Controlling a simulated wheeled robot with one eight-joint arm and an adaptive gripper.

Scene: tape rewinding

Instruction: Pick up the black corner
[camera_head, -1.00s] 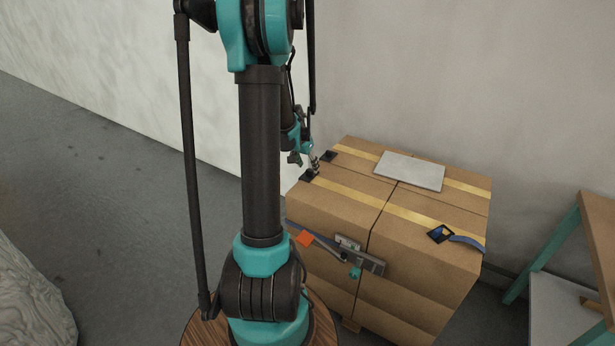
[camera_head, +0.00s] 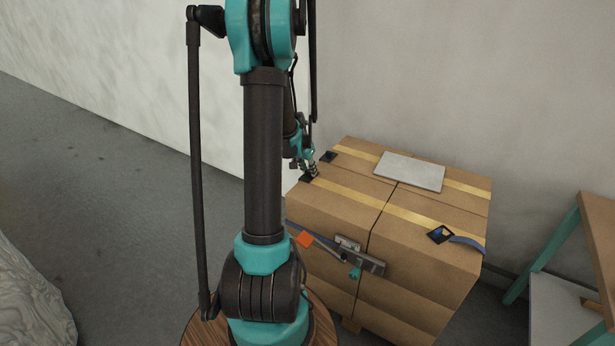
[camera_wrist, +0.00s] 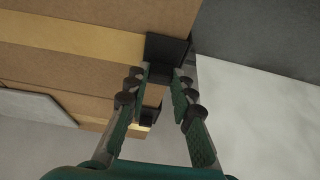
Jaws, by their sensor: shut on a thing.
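The black corner (camera_head: 306,179) sits on the left edge of the cardboard box top, at the end of the nearer gold tape strip. In the wrist view this black corner (camera_wrist: 168,47) is a dark angled piece over the box edge. My gripper (camera_wrist: 163,72) has a fingertip on each side of its lower part and is shut on it. In the head view my gripper (camera_head: 312,172) is small and partly behind my arm, right at the corner. The corner still appears to rest on the box.
A second black corner (camera_head: 328,157) lies farther back on the box (camera_head: 345,195); it also shows in the wrist view (camera_wrist: 147,116). A grey slab (camera_head: 410,171) and a blue strap with a dark buckle (camera_head: 440,234) lie on top. A wall stands behind.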

